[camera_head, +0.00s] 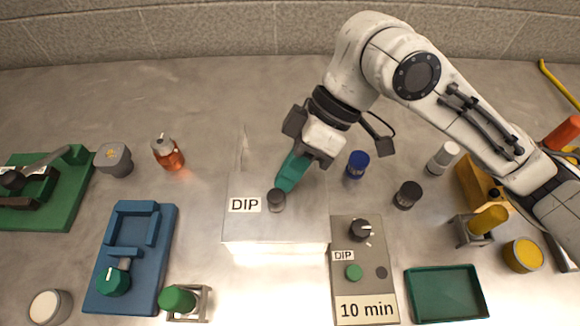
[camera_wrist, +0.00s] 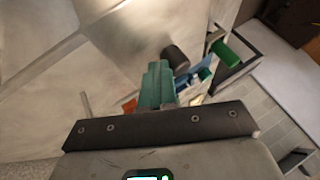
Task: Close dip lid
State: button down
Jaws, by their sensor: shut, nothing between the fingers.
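The metal DIP box (camera_head: 243,226) stands in the middle of the bench, with a white DIP label and a dark round lid knob (camera_head: 277,200). The knob also shows in the wrist view (camera_wrist: 175,57), just past the fingertips. My gripper (camera_head: 284,187) has teal fingers pressed together and pointing down, close beside the knob on its far side. The fingers also show in the wrist view (camera_wrist: 158,72). They hold nothing. I cannot tell if they touch the lid or knob. Glare and the arm hide part of the lid, so its exact angle is unclear.
A grey DIP timer panel (camera_head: 365,285) marked 10 min stands right of the box. A blue fixture (camera_head: 160,250) is on the left, and a green tray (camera_head: 447,292) is at the front right. Blue (camera_head: 357,164) and black (camera_head: 407,194) knobs stand right of the gripper.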

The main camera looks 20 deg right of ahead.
jog(key=shift+s+a, duration=0.1)
jog(key=shift+s, duration=0.2)
jog(key=v, duration=1.1)
jog(key=shift+w+p, duration=0.3)
jog(key=shift+f, duration=0.1)
